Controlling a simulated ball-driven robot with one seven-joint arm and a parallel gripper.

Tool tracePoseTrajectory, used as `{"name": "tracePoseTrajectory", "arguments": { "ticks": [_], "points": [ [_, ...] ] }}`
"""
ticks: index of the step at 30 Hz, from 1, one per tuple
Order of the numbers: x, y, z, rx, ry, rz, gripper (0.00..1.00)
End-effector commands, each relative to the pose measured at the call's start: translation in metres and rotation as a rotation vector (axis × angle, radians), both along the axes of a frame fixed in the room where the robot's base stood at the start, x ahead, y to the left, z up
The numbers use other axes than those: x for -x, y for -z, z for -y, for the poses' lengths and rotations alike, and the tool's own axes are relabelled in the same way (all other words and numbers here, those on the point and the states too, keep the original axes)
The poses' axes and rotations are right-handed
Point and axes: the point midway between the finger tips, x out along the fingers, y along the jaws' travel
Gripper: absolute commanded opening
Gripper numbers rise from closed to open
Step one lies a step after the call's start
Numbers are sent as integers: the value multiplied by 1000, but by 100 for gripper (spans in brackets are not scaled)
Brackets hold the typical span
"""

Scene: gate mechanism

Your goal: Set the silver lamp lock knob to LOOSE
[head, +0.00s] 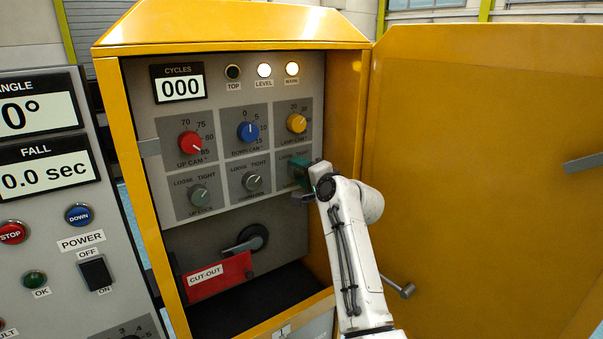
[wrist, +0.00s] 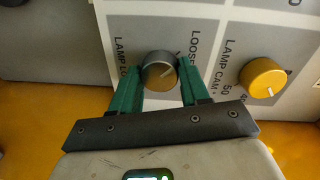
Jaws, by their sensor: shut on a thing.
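The silver lamp lock knob (wrist: 159,71) sits between the green fingers of my gripper (wrist: 160,76) in the wrist view, one finger on each side. My gripper is shut on it. A pale pointer line on its face slants to the upper right, toward the LOOSE print (wrist: 196,48). I cannot tell exactly where it stops. The TIGHT print is hidden behind my gripper. In the head view my gripper (head: 308,178) is at the lower right of the knob panel and hides this knob.
The yellow lamp cam knob (wrist: 263,78) is close beside my right finger; it also shows above my gripper (head: 296,123). Two more grey knobs (head: 252,182) (head: 199,195) are to the left. The open yellow door (head: 480,180) stands right of my arm. A red CUT-OUT plate (head: 218,276) is below.

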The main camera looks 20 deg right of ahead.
Motion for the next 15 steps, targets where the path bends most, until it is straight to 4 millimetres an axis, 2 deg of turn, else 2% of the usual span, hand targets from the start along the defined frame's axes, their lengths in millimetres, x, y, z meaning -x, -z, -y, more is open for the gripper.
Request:
{"name": "tracePoseTrajectory", "arguments": {
  "ticks": [4, 5, 12, 15],
  "points": [
    [0, 4, -1, 3, -2, -7, 15],
    [0, 4, -1, 3, -3, -7, 47],
    [0, 2, -1, 1, -2, -4, 70],
    [0, 2, -1, 1, -1, -3, 71]
  ]
}}
